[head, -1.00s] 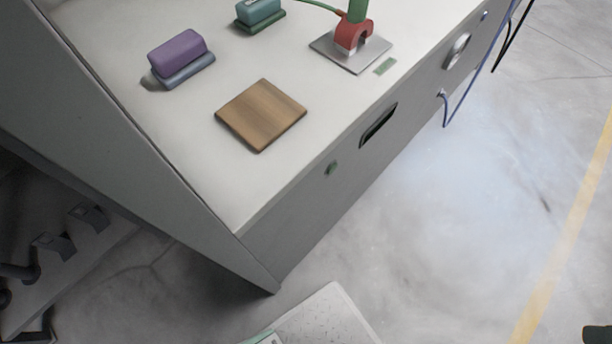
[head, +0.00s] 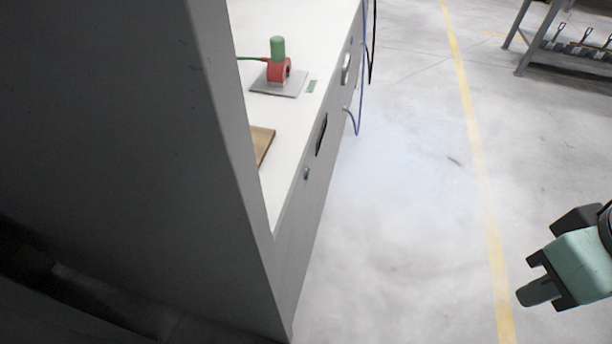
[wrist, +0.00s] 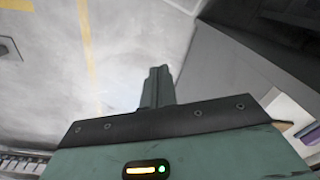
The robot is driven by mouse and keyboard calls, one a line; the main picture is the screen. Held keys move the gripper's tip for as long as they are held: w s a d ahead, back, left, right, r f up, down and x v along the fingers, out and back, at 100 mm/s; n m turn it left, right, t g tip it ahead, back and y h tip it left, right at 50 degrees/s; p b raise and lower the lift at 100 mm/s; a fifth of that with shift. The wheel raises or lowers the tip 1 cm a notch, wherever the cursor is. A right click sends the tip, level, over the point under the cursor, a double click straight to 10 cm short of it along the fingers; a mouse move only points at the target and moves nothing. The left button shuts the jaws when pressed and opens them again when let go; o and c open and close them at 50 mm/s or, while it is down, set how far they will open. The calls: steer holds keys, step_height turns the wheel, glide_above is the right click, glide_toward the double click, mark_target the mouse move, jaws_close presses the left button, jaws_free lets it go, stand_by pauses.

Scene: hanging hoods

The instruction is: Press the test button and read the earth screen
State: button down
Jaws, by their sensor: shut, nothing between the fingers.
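A small green button-like spot (head: 306,173) sits on the grey front face of the bench. A dark, narrow slot-shaped panel (head: 321,134) is farther along that face; whether it is a handle or a screen I cannot tell. No readable screen text shows. My gripper (head: 536,292) is at the lower right of the head view, over open floor, well apart from the bench. In the wrist view its fingers (wrist: 157,87) are together and empty, and the bench is at the right.
A tall grey side panel (head: 140,130) hides much of the bench top. A red clamp with a green handle (head: 278,65) stands on a metal plate beside a wooden board (head: 262,142). A blue cable (head: 360,100) hangs off the front. Floor right of the bench is clear up to a shelf (head: 570,50).

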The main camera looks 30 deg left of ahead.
mark_target(308, 174)
steer(key=w+a+f+n+t+y+b, duration=0.5)
steer(key=w+a+f+t+y+b, duration=0.15)
steer(key=w+a+f, duration=0.8)
steer(key=w+a+f+n+t+y+b, duration=0.2)
steer(key=a+f+n+t+y+b, duration=0.1)
steer(key=a+n+y+b, duration=0.3)
steer(key=a+n+y, duration=0.1)
steer(key=n+y, duration=0.1)
steer(key=y, duration=0.1)
steer(key=shift+w+a+f+n, duration=0.25)
steer(key=shift+w+n, duration=0.15)
steer(key=shift+a+t, duration=0.1)
steer(key=shift+t, duration=0.15)
steer(key=s+a, duration=0.2)
steer(key=a, duration=0.6)
steer(key=shift+a, duration=0.2)
steer(key=shift+a, duration=0.1)
stand_by(0.6)
steer(key=shift+s+a, duration=0.1)
steer(key=shift+a, duration=0.2)
